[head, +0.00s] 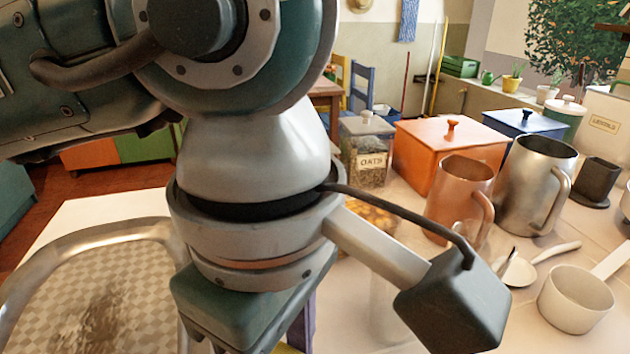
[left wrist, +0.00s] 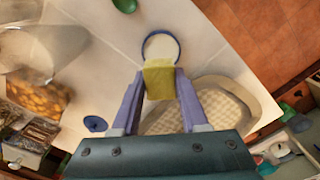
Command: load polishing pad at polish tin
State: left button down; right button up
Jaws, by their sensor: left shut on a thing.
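My left gripper (left wrist: 160,84) is shut on a yellow polishing pad (left wrist: 158,76), which sticks out past its purple fingertips in the left wrist view. Just beyond the pad is a round polish tin (left wrist: 160,45) with a dark blue rim and pale cream contents. The pad overlaps the tin's near edge in this view; I cannot tell whether they touch. In the head view my left arm fills the middle and hides the tin; only a sliver of the yellow pad (head: 287,350) shows at the bottom edge. My right gripper is not in view.
A metal-rimmed tray (head: 70,247) with a checked mat lies at the left; it also shows in the wrist view (left wrist: 262,103). A blue disc (left wrist: 95,123) lies nearby. A copper mug (head: 460,190), steel mug (head: 530,185) and white saucepan (head: 575,302) crowd the right.

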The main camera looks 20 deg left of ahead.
pick_arm(q)
jog(key=shift+s+d+f, duration=0.2)
jog(key=shift+s, duration=0.05)
jog(key=shift+d+f+b, duration=0.1)
jog(key=shift+f+b, duration=0.65)
jog(key=shift+f, duration=0.2)
jog(key=shift+w+f+b, duration=0.1)
jog(key=shift+f+b, duration=1.15)
jog(key=shift+f, duration=0.7)
jog(key=shift+f+b, duration=0.45)
jog(key=shift+b, duration=0.15)
jog(key=shift+r+p, duration=2.35)
jog(key=shift+r, duration=1.2)
